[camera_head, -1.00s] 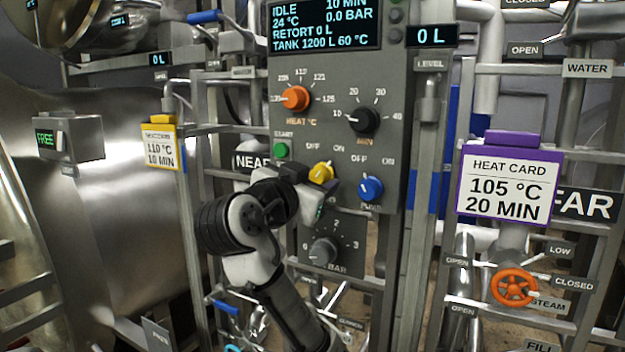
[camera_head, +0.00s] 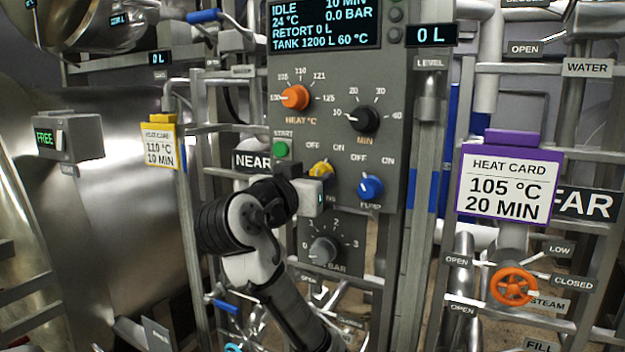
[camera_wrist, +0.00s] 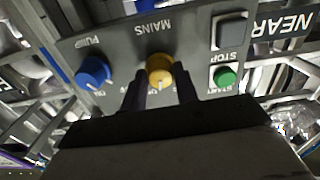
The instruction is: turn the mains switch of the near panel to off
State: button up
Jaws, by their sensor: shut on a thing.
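The near panel (camera_head: 388,85) is a grey upright control board with a display, in the middle of the head view. Its mains switch (camera_head: 321,168) is a yellow rotary knob with OFF and ON marks above it. In the wrist view, upside down, the yellow knob (camera_wrist: 160,66) sits below the word MAINS, with a pale pointer mark on it. My gripper (camera_wrist: 161,88) is shut on this knob, one dark finger on each side. In the head view my gripper (camera_head: 305,180) covers the knob's lower left. Which mark the pointer meets is hard to tell.
The blue pump knob (camera_head: 370,187) is close at the right, the green start button (camera_head: 280,149) at the left. The bar dial (camera_head: 324,250) is below, the orange heat knob (camera_head: 296,97) above. A purple heat card (camera_head: 509,184) hangs right.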

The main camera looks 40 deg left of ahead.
jog(key=shift+n+p, duration=0.5)
jog(key=shift+n, duration=3.8)
jog(key=o, duration=1)
jog(key=shift+b+v, duration=1.4)
jog(key=shift+v, duration=5.55)
jog(key=shift+w+d+r, duration=0.1)
